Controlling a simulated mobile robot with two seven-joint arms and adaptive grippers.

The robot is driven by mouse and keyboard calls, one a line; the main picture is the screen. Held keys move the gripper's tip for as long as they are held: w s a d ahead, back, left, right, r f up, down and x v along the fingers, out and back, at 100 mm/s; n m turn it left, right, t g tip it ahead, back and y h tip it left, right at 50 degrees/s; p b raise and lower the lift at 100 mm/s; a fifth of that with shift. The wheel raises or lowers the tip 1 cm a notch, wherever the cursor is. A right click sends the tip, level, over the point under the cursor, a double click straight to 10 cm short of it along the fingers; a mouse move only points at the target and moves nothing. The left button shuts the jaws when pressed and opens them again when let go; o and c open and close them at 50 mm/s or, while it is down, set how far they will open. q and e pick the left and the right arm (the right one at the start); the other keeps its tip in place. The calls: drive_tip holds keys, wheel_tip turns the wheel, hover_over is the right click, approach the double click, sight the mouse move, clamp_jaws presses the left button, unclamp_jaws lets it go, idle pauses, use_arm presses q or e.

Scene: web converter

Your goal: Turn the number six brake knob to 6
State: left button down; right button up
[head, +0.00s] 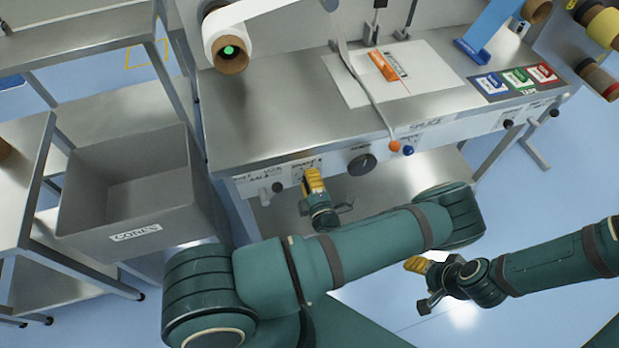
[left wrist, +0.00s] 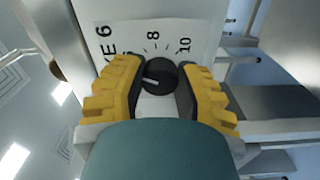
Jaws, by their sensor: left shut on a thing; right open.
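The brake knob (left wrist: 161,75) is a dark round knob on a white dial panel (left wrist: 128,38), seen in the left wrist view. A white pointer mark on it points toward the left of that picture. The numbers 8 and 10 show above it, and a label ending in "KE 6" stands at upper left; other dial numbers are hidden. My left gripper (left wrist: 158,85) is shut on the knob, a yellow finger on each side. In the head view my left gripper (head: 312,178) is at the table's front panel and hides this knob. My right gripper (head: 418,268) is open and empty, away from the panel.
Another dark knob (head: 362,164) sits to the right on the front panel, beside orange (head: 394,146) and blue (head: 408,151) ball ends. A grey bin (head: 135,205) stands at left. The metal table (head: 270,110) holds a white sheet and coloured cards.

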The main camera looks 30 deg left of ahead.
use_arm(q)
drive_tip(key=shift+r, duration=0.1)
idle(0.3)
drive_tip(key=c, duration=0.6)
unclamp_jaws()
drive_tip(key=shift+m, duration=0.3)
drive_tip(key=v, duration=1.2)
